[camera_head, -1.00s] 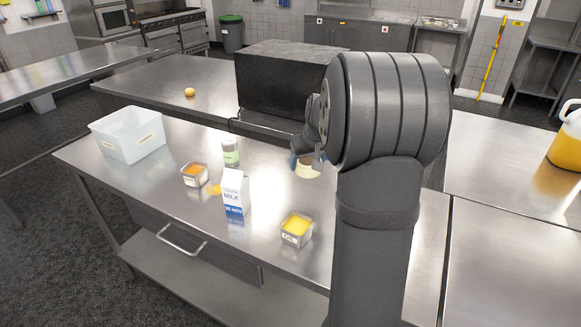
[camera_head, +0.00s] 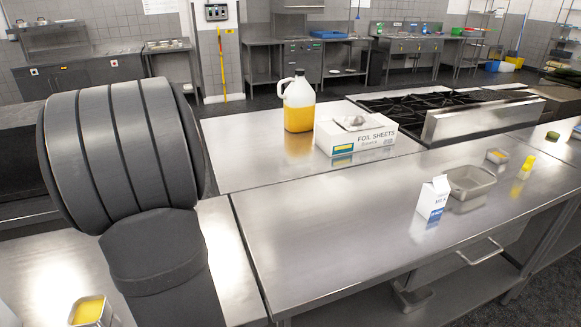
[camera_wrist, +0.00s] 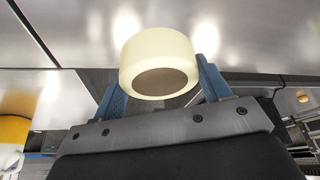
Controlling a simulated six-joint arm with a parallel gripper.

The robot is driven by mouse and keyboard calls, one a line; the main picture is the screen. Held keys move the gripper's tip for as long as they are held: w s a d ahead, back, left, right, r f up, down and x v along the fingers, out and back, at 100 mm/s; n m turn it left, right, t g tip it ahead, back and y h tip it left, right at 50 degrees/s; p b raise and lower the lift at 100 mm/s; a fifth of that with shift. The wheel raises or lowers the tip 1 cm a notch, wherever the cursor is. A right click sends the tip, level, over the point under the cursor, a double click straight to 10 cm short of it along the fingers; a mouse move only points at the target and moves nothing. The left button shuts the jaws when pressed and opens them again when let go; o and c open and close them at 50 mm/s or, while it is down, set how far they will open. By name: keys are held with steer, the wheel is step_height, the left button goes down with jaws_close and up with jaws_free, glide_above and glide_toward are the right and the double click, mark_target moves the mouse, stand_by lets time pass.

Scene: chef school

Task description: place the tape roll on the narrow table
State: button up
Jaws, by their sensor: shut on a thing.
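The tape roll (camera_wrist: 150,55) is pale cream with a brown core, and shows large in the wrist view. My gripper (camera_wrist: 160,85) is shut on it, with one blue finger on each side. The roll is held up, with steel surfaces around it in that view. In the head view my arm covers the left side, and the gripper and roll are hidden. Steel tables fill the head view, a wide one (camera_head: 330,220) at the front and another (camera_head: 235,150) behind it. I cannot tell which is the narrow table.
A jug (camera_head: 299,105) and a foil sheets box (camera_head: 355,137) stand on the back table, left of the stove (camera_head: 440,105). A milk carton (camera_head: 433,198) and a metal pan (camera_head: 469,182) stand on the front table's right. Its left and middle are clear.

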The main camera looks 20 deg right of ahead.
steer(key=s+d+m+h, duration=0.1)
steer(key=s+d+m, duration=0.25)
steer(key=d, duration=1.05)
steer(key=s+d+m+h, duration=0.25)
steer(key=s+d, duration=0.25)
steer(key=d, duration=0.9)
steer(key=s+d+m+h, duration=0.2)
steer(key=s+d+m, duration=0.6)
steer(key=s+d, duration=1.1)
glide_above(326, 249)
steer(key=s+a, duration=0.1)
steer(key=shift+g+y, duration=0.25)
steer(key=shift+g, duration=0.15)
step_height(326, 249, down, 7)
steer(key=shift+f, duration=2.1)
steer(key=shift+f, duration=0.1)
steer(key=o, duration=1)
